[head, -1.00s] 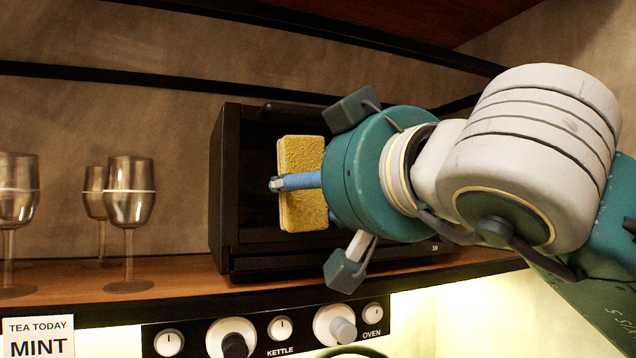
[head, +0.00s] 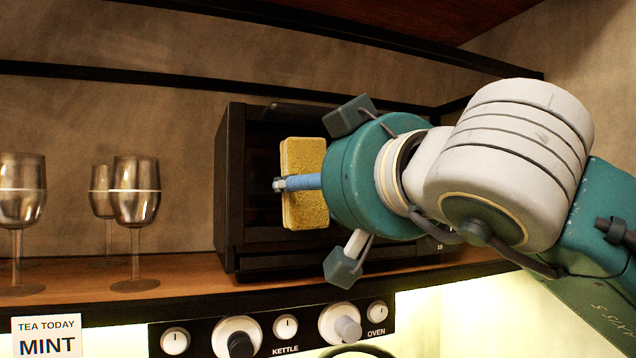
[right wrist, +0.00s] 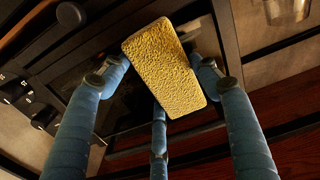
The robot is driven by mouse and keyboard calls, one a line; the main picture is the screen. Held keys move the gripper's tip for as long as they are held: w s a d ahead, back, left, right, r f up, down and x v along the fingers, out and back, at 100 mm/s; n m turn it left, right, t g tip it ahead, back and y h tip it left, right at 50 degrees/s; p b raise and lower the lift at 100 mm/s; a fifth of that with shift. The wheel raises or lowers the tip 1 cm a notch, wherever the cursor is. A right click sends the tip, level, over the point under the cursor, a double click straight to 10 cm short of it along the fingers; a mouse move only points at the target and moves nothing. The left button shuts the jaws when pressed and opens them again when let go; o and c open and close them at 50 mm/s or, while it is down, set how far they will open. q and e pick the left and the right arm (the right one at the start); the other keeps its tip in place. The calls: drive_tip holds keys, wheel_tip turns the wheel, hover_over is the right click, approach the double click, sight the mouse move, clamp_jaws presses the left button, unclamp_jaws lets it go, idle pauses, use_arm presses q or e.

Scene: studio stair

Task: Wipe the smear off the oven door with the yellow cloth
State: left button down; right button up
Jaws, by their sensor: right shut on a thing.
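The yellow cloth (head: 304,165) is a thick, rough-textured block in front of the dark oven (head: 229,190). My right gripper (head: 281,184) is shut on the cloth, its blue fingers around it. The right wrist view shows the cloth (right wrist: 165,70) tilted between the fingers, with the dark oven front behind it. I cannot tell whether the cloth touches the oven door. No smear is visible; the cloth and my gripper cover much of the oven front. My left gripper is not in view.
Several wine glasses (head: 137,190) stand on the wooden shelf (head: 180,272) left of the oven, with a gap between. Below the shelf edge is a panel with knobs (head: 237,337) and a "TEA TODAY MINT" card (head: 46,338). A dark rail (head: 150,82) runs along the wall.

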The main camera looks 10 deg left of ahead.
drive_tip(key=w+d, duration=0.2)
drive_tip(key=d, duration=0.1)
drive_tip(key=shift+d, duration=0.25)
drive_tip(key=shift+w, duration=0.1)
drive_tip(key=shift+w+d, duration=2.25)
drive_tip(key=shift+d, duration=1.05)
drive_tip(key=s+a+b, duration=0.1)
drive_tip(key=s+a, duration=0.6)
drive_tip(key=a, duration=0.3)
drive_tip(key=shift+a+b, duration=0.2)
drive_tip(key=shift+b, duration=0.1)
drive_tip(key=shift+w+d, duration=0.1)
